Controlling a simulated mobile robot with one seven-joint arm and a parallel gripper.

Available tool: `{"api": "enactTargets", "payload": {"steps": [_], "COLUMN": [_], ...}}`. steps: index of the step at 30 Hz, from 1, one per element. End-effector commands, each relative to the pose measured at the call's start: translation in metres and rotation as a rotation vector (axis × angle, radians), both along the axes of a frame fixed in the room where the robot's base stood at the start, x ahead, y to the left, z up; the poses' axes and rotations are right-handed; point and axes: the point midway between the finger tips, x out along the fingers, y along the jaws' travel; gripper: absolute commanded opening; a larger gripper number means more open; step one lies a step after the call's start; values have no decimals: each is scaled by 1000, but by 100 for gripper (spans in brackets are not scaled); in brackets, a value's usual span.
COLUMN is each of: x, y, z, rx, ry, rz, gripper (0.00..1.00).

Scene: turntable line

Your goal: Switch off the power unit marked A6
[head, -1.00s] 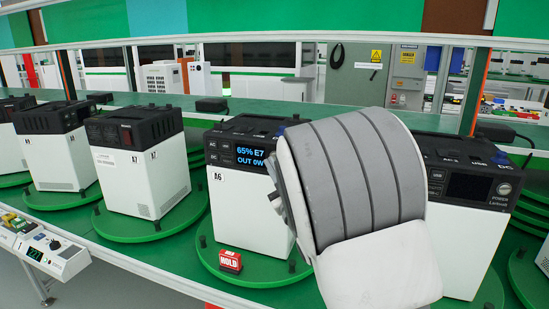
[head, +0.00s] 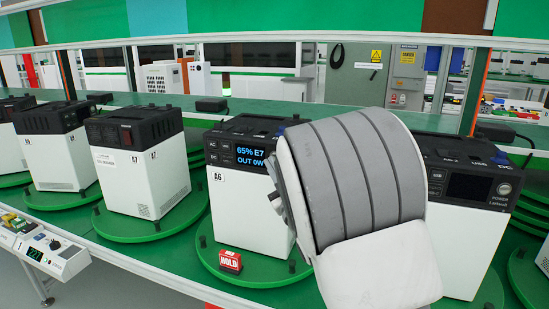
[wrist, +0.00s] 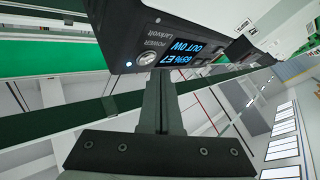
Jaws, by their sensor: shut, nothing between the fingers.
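The power unit marked A6 (head: 235,212) is a white box with a black top, standing on a green round turntable (head: 216,262). Its display (head: 252,158) is lit and reads 65% E7, OUT 0W. In the wrist view the lit display (wrist: 183,53) shows beside a round silver button (wrist: 147,59) labelled POWER, with a small blue-white light (wrist: 128,64) near it. My gripper (wrist: 160,74) is shut and empty, its fingertips close by the button; I cannot tell if they touch. In the head view my arm hides the gripper and the unit's right front.
A red HOLD block (head: 230,261) sits on the turntable in front of A6. A similar unit (head: 465,200) with a dark display stands to the right. A unit marked A7 (head: 137,170) stands to the left. A bench device (head: 45,252) is at the lower left.

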Motion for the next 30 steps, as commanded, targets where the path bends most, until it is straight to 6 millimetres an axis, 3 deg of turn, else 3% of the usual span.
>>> {"api": "enactTargets", "payload": {"steps": [30], "x": [9], "y": [-3], "z": [0], "rx": [0], "ry": [0], "rz": [0], "gripper": [0]}}
